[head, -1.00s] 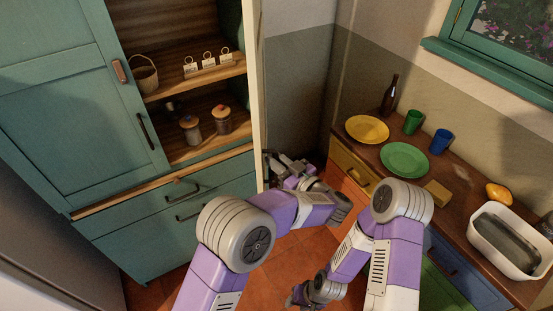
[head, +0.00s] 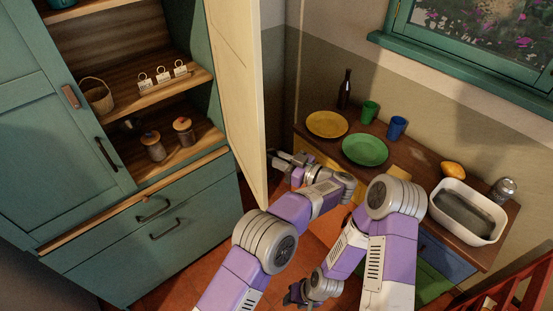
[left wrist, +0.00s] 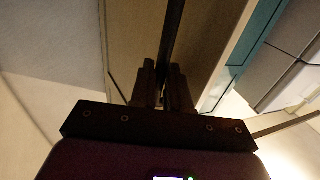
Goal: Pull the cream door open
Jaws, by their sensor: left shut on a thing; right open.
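The cream door (head: 240,90) of the teal cupboard stands part open, its panel jutting out to the right of the shelves. My left gripper (head: 280,160) is at the door's far side, partly hidden by its lower edge. In the left wrist view my left gripper (left wrist: 164,88) is shut on a dark bar handle (left wrist: 175,28), with the door's panel (left wrist: 138,42) behind it. The handle is hidden in the head view. My right gripper (head: 296,295) is low near the floor, open and apart from the door.
Cupboard shelves hold a basket (head: 97,95), small tags (head: 163,76) and two jars (head: 168,140). Teal drawers (head: 160,215) are below. On the right, a counter holds a yellow plate (head: 327,124), green plate (head: 365,149), cups, bottle (head: 345,90) and white basin (head: 467,212).

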